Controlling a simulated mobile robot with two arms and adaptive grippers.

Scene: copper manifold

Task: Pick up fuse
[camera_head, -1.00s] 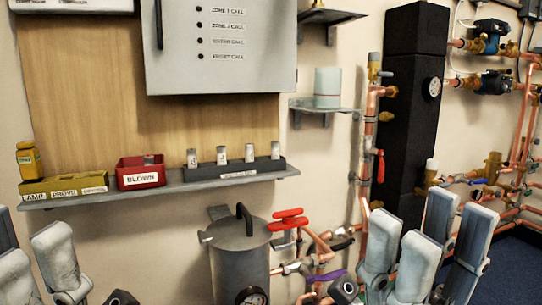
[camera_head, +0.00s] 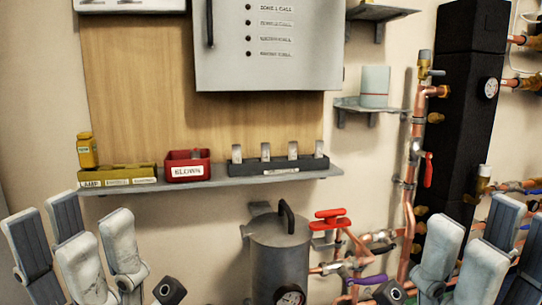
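Several pale cylindrical fuses (camera_head: 265,152) stand upright in a dark rack (camera_head: 278,166) on the grey wall shelf. Another small grey piece, likely a fuse (camera_head: 196,154), shows just above the rim of a red bin marked BLOWN (camera_head: 187,172), left of the rack. My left gripper (camera_head: 75,238) is at the lower left, below and in front of the shelf, with its fingers spread and empty. My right gripper (camera_head: 478,238) is at the lower right in front of the copper pipes, also spread and empty. Neither gripper touches a fuse.
A yellow labelled box (camera_head: 118,180) and yellow bottle (camera_head: 87,151) occupy the shelf's left end. A grey control box (camera_head: 268,45) hangs above. Below are a grey canister (camera_head: 280,255) and a red valve handle (camera_head: 330,219). Copper pipes (camera_head: 408,205) run at right.

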